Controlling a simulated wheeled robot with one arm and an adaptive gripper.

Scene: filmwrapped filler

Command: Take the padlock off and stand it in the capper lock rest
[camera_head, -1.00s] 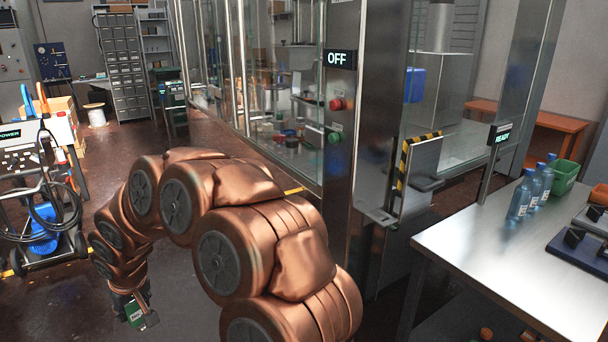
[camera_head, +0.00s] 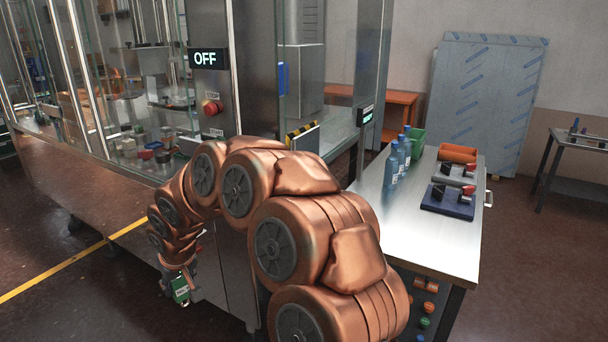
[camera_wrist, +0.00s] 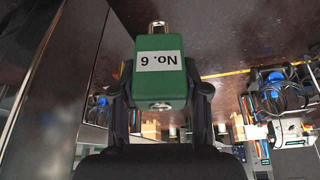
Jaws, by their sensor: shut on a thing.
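A green padlock with a white label reading "No. 6" is in my gripper; it fills the middle of the wrist view (camera_wrist: 160,80), its metal shackle pointing to the top of that picture. My gripper (camera_wrist: 160,98) is shut on the padlock's body, a finger on each side. In the head view the padlock (camera_head: 181,290) hangs low beside the machine's lower front, at the end of my arm, with the gripper (camera_head: 178,272) just above it. I cannot tell which fixture is the capper lock rest.
Floor at the right (camera_head: 535,260) is open.

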